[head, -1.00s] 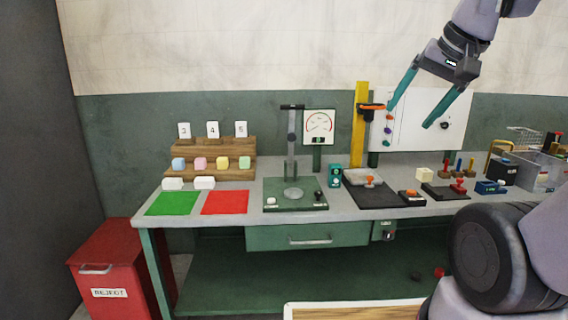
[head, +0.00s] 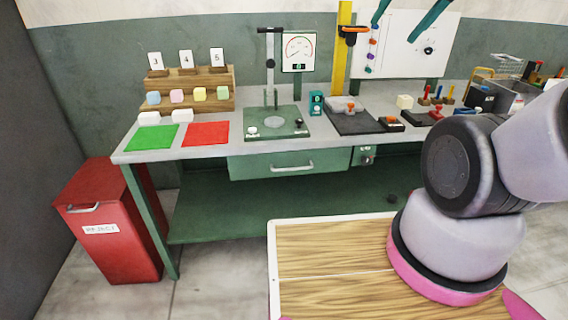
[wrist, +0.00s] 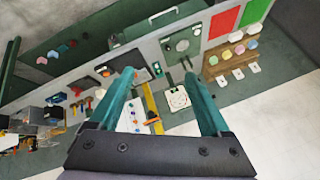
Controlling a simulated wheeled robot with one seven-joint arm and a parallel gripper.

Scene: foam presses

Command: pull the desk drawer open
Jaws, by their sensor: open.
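The green desk drawer (head: 250,166) is under the front of the workbench and looks shut. Its pale bar handle (head: 291,168) is on the middle of its front. The drawer handle also shows near the top of the wrist view (wrist: 163,17). My gripper (head: 410,10) is at the top edge of the head view, only its teal fingers showing, in front of the whiteboard. In the wrist view my gripper (wrist: 163,92) has its fingers wide apart with nothing between them. It is above the bench and well apart from the drawer handle.
A press (head: 270,120) with a dial gauge (head: 298,47) stands on the bench above the drawer. A yellow post (head: 342,50) rises beside it. A red reject bin (head: 110,235) stands on the floor at left. A green lower shelf (head: 270,208) lies below the drawer.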

